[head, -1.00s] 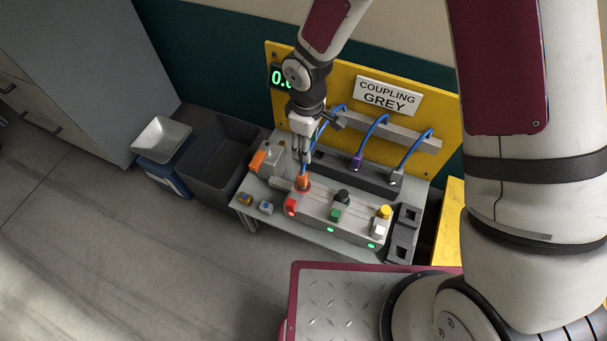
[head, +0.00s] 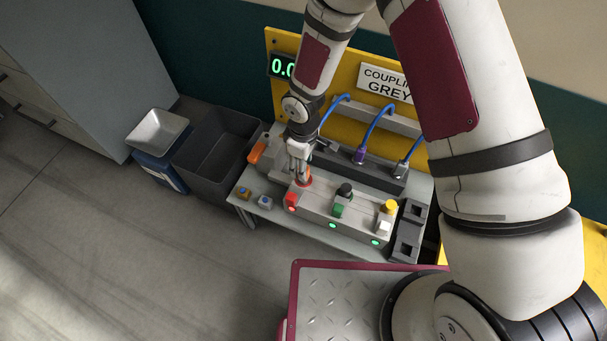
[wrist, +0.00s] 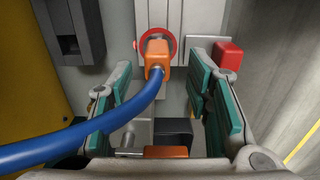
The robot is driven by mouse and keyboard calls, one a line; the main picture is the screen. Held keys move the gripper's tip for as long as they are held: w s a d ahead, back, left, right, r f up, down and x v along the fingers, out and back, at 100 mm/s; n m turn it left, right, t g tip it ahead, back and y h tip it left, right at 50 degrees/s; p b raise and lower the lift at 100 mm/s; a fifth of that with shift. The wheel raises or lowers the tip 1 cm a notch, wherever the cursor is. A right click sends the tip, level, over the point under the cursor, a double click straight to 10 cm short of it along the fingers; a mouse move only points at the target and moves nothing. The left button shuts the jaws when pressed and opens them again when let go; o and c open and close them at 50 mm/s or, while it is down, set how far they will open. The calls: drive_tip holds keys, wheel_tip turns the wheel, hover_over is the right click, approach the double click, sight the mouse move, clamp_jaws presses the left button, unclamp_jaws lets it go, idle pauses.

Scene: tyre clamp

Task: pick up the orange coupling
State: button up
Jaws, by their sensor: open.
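The orange coupling (wrist: 156,52) sits in a red ring (wrist: 146,44) in the wrist view, with a blue hose (wrist: 95,128) running from it to the lower left. My gripper (wrist: 160,72) is open, with teal-padded fingers to the left and right of the coupling. Neither finger visibly touches it. In the head view my gripper (head: 300,174) is low over the left end of the grey block (head: 325,212). It hides most of the coupling there.
Two other hose ends, purple (head: 360,156) and grey (head: 400,168), stand in the dark rack behind. A dark bin (head: 215,150) is left of the bench.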

wheel_tip(320, 180, down, 4)
drive_tip(key=shift+w+f+b, duration=0.1)
drive_tip(key=shift+b, duration=0.6)
drive_tip(key=shift+c, duration=0.2)
clamp_jaws()
drive_tip(key=shift+r, duration=0.2)
wheel_tip(320, 180, up, 10)
drive_tip(key=p, duration=0.4)
drive_tip(key=shift+r+p, duration=1.3)
drive_tip(key=shift+r, duration=0.7)
